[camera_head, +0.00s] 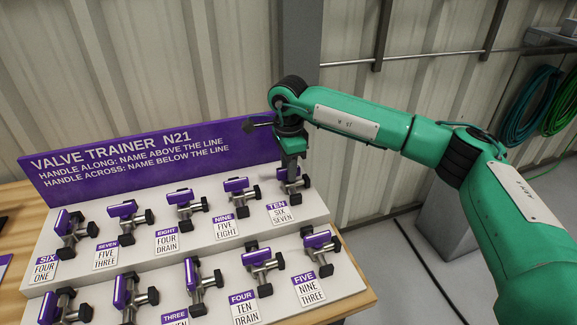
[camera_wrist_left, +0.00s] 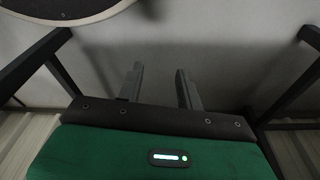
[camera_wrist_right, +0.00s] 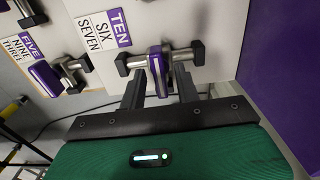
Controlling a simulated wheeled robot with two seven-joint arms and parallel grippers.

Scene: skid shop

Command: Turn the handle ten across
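The handle of valve ten (camera_wrist_right: 158,72) is purple and sits on a metal pipe with black ends, beside the TEN / SIX SEVEN label (camera_wrist_right: 103,31). In the right wrist view it looks crosswise to the pipe, but it is foreshortened, so its exact angle is hard to tell. My right gripper (camera_wrist_right: 160,88) is open, with one finger on each side of the handle and small gaps showing. In the head view this gripper (camera_head: 291,160) comes down over valve ten and hides much of it. My left gripper (camera_wrist_left: 160,85) is open and empty, seen only in the left wrist view.
Valve nine (camera_head: 237,184) stands left of ten and valve five (camera_head: 318,240) in front of it. The purple sign (camera_head: 150,160) rises close behind the back row. Other purple-handled valves fill the stepped white board (camera_head: 200,250). Open floor lies right of the bench.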

